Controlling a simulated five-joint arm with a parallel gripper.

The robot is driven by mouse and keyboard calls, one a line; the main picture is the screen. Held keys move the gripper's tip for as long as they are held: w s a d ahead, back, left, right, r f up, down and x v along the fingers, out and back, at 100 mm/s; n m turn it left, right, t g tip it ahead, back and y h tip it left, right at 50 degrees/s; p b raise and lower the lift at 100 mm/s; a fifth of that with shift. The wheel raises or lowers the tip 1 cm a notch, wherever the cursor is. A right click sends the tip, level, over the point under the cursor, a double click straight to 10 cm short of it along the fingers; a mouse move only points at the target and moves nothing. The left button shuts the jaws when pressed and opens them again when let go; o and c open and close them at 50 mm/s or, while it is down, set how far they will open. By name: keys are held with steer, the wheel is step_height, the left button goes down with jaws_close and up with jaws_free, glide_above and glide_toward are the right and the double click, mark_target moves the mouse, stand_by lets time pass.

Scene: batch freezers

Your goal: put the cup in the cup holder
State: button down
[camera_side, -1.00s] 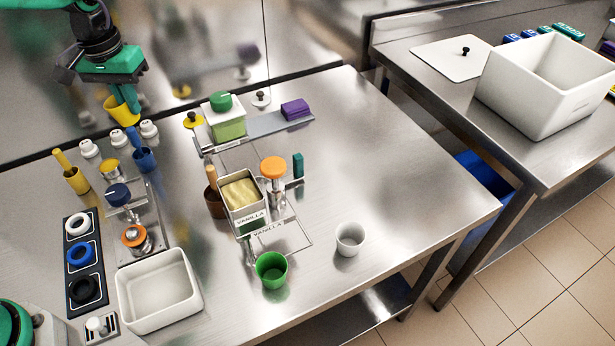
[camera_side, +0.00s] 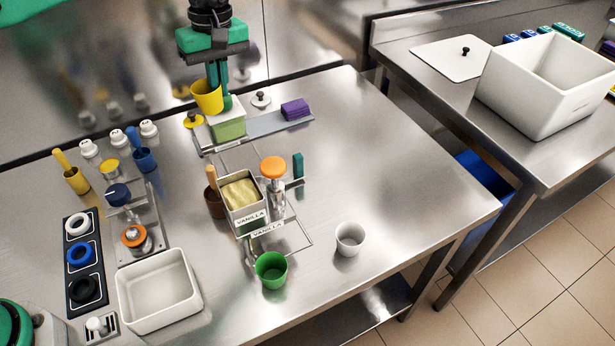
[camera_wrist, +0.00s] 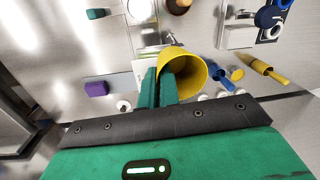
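The yellow cup (camera_side: 206,98) hangs tilted in the air at the back of the table, held at its wall by my gripper (camera_side: 222,98). In the wrist view the two green fingers (camera_wrist: 160,88) are close together at the rim of the yellow cup (camera_wrist: 190,62). A green cup (camera_side: 271,268) and a white cup (camera_side: 350,238) stand upright on the table. A thin wire frame (camera_side: 303,240) lies around the foot of the vanilla stand. I cannot tell for sure which fixture is the cup holder.
The vanilla container (camera_side: 241,196) stands mid-table next to an orange-topped dispenser (camera_side: 274,170). Just below my gripper is a green-and-white box (camera_side: 228,126). A purple block (camera_side: 295,108) lies to its right. A white bin (camera_side: 158,290) is at front left. The table's right side is clear.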

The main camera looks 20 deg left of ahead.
steer(key=s+d+f+n, duration=0.1)
steer(key=d+f, duration=0.7)
steer(key=f, duration=0.1)
steer(key=shift+s+f, duration=0.2)
steer(key=shift+f, duration=4.6)
steer(key=c, duration=1.6)
jaws_free()
steer(key=shift+f, duration=0.1)
steer(key=shift+c, duration=0.2)
step_height(320, 180, up, 12)
steer(key=w+d, duration=0.1)
steer(key=shift+w, duration=0.25)
